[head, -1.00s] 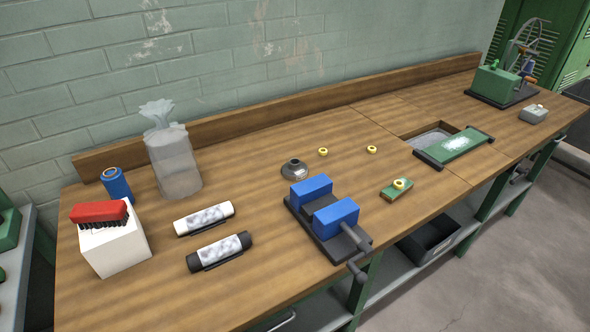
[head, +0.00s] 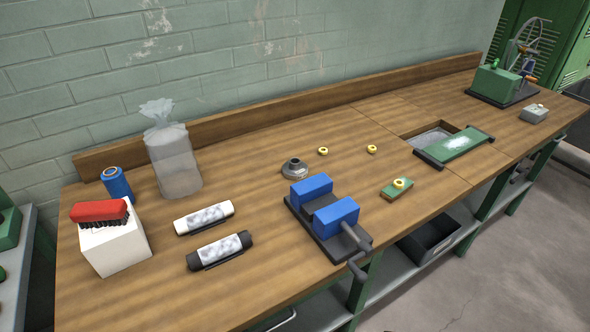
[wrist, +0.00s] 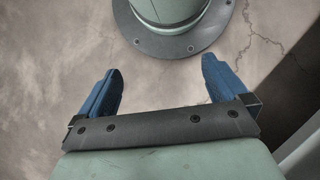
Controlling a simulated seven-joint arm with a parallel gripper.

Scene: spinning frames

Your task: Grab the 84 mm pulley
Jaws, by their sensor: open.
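A grey round flanged piece with a raised hub (head: 295,169) lies on the wooden bench behind the blue-jawed vise in the head view. It looks like a pulley, but I cannot read its size. My gripper (wrist: 161,84) shows only in the wrist view. Its two blue fingers are wide apart with nothing between them, above a grey concrete floor. The grey piece is not in the wrist view.
The vise (head: 324,212) stands close in front of the grey piece. Small yellow rings (head: 323,151) lie behind and right. Two cylinders (head: 204,218), a bag (head: 174,163), a blue roll (head: 117,185) and a brush on a white box (head: 113,246) fill the left.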

